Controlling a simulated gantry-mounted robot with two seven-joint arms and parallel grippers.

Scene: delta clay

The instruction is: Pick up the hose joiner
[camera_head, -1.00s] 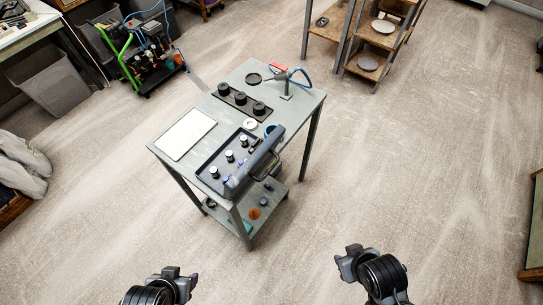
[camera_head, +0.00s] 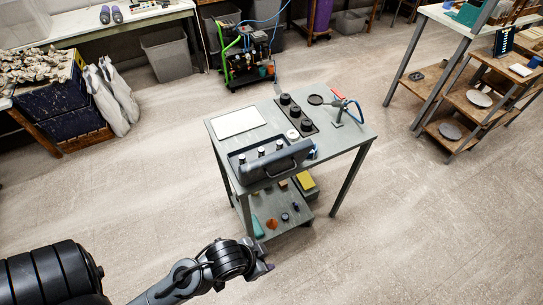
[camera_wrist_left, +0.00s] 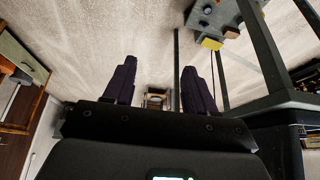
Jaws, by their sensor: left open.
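I cannot tell which of the small parts is the hose joiner. Small dark pieces (camera_head: 284,217) lie on the lower shelf (camera_head: 262,229) of the grey work table, beside an orange piece (camera_head: 271,224). Several light-topped parts (camera_head: 261,151) stand in a dark tray on the tabletop, partly hidden by a dark handled case (camera_head: 275,162). My left gripper (camera_head: 262,260) is in front of the table, apart from it. In the left wrist view its two dark fingers (camera_wrist_left: 160,77) are spread, with nothing between them. My right gripper is out of view.
The table (camera_head: 345,138) also bears a white panel (camera_head: 238,121), black round parts (camera_head: 290,106) and a stand with a blue hose (camera_head: 347,108). Wooden shelves (camera_head: 470,110) stand right. Floor around the table is clear.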

